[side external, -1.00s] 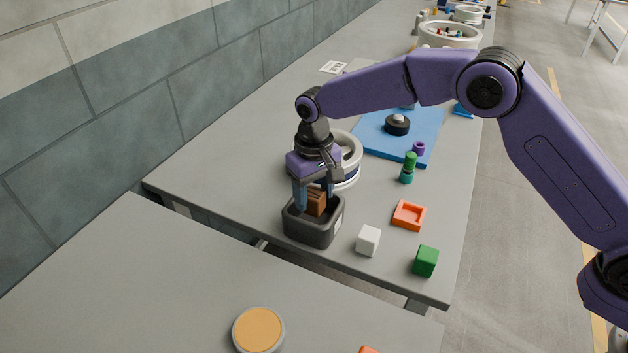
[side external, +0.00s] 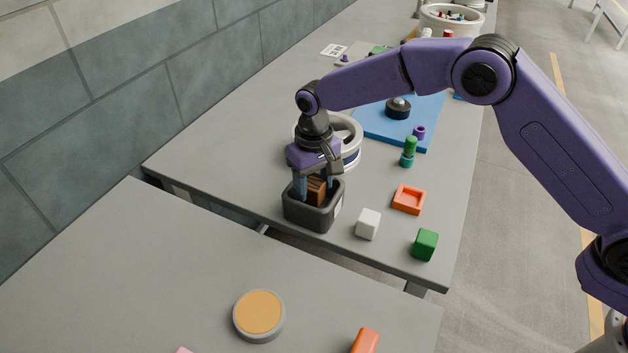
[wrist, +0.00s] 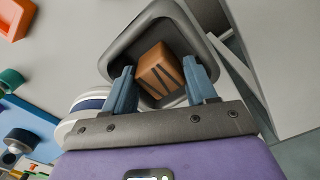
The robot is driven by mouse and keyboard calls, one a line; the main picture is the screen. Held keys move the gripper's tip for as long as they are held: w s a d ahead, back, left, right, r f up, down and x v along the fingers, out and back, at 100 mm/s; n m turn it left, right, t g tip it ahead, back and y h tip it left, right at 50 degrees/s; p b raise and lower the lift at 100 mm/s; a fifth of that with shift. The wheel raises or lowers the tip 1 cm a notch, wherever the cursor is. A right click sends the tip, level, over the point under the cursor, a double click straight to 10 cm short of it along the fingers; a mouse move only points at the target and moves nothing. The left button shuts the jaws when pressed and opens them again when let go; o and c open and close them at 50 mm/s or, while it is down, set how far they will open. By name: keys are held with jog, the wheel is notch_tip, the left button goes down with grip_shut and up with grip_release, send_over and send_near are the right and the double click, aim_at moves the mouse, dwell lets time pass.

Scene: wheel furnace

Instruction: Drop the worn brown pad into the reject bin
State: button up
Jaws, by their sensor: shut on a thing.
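The worn brown pad (side external: 316,190) is a brown block with dark grooves; it also shows in the wrist view (wrist: 157,68). My gripper (side external: 314,192) is shut on it, with a blue finger on either side. The fingers point down into the mouth of the dark grey bin (side external: 312,217), so the pad sits at the bin's opening, partly below the rim. In the wrist view the bin's rim (wrist: 120,47) surrounds the pad. Whether the pad touches the bin floor I cannot tell.
A white wheel-like ring (side external: 350,139) stands close behind the bin. A white cube (side external: 367,224), an orange tray (side external: 408,200), a green cube (side external: 425,245) and a green peg (side external: 408,153) stand to the right. The table's front edge is close to the bin.

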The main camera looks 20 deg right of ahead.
jog(key=shift+f, duration=0.6)
dwell(0.3)
jog(key=o, duration=1.5)
jog(key=shift+c, duration=0.2)
notch_tip(320, 180, up, 17)
jog(key=shift+r, duration=0.2)
jog(key=s+d+f+n, duration=0.2)
jog(key=s+d+n, duration=0.2)
jog(key=s+d, duration=1.1)
jog(key=s+d+f+n, duration=0.1)
jog(key=s+d+n, duration=0.4)
jog(key=s+d, duration=1)
jog(key=s, duration=0.5)
jog(key=shift+s+f+n, duration=0.2)
jog(key=shift+f+n, duration=0.1)
jog(key=shift+f, duration=0.1)
